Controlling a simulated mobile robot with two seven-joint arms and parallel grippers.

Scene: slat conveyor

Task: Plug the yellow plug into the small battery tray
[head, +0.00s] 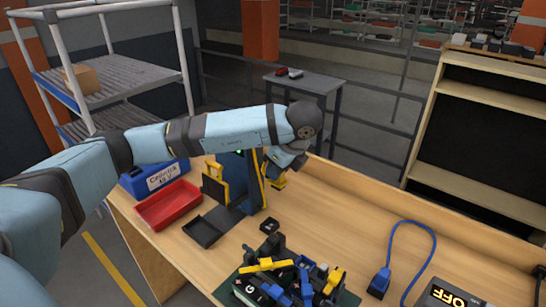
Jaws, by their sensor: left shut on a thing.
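My left arm reaches in from the left and bends down at the wrist behind the blue-and-yellow upright stand (252,185). My left gripper (275,178) is small here and partly hidden by the wrist and stand. It is shut on a yellow thing (278,182), which appears to be the yellow plug, held close to the stand's right side. Its contact with the stand is unclear. A small black tray-like piece (270,226) lies on the bench in front of the stand; I cannot tell if it is the small battery tray. My right gripper is not in view.
A green mat (232,292) holds a crowded pile of black, yellow and blue parts. Left are a red bin (168,204), a black open tray (203,231) and a blue box (155,178). A blue cable (433,240) and an "OFF" unit (447,296) lie right. The bench's back right is clear.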

